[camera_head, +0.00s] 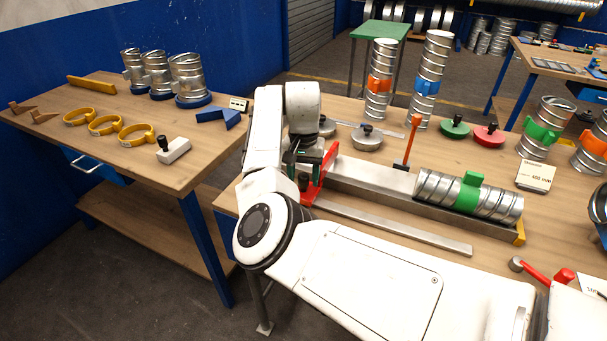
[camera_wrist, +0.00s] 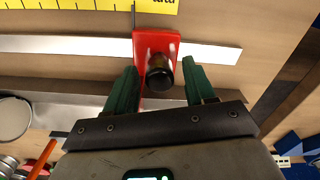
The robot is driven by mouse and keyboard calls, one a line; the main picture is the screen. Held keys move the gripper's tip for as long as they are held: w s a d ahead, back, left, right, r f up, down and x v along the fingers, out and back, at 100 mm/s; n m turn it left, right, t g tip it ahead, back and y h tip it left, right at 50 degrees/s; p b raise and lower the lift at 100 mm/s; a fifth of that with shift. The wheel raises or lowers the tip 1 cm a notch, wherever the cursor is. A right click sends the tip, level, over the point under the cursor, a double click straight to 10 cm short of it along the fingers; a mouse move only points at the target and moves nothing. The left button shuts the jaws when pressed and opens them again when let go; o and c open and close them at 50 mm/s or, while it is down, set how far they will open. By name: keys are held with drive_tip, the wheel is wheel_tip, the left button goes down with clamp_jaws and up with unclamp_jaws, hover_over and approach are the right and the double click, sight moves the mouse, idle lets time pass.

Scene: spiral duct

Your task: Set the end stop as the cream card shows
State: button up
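The red end stop (camera_head: 322,178) sits at the left end of the metal rail on the bench. In the wrist view the end stop (camera_wrist: 150,45) carries a dark round knob (camera_wrist: 160,76). My gripper (camera_head: 303,165) is over it; in the wrist view my gripper (camera_wrist: 160,68) is open, its green fingers either side of the knob with gaps showing. A cream card (camera_head: 536,177) stands at the right of the bench; its lettering is small and seems to read 800 mm. A yellow scale (camera_wrist: 90,4) shows at the top of the wrist view.
A ribbed duct with a green band (camera_head: 470,193) lies on the rail's right part. An orange-handled lever (camera_head: 411,140) stands behind the rail. Upright ducts (camera_head: 381,80) and lidded discs (camera_head: 368,138) stand behind. Another card (camera_head: 594,286) is at lower right.

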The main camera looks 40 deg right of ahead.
clamp_jaws()
idle(0.3)
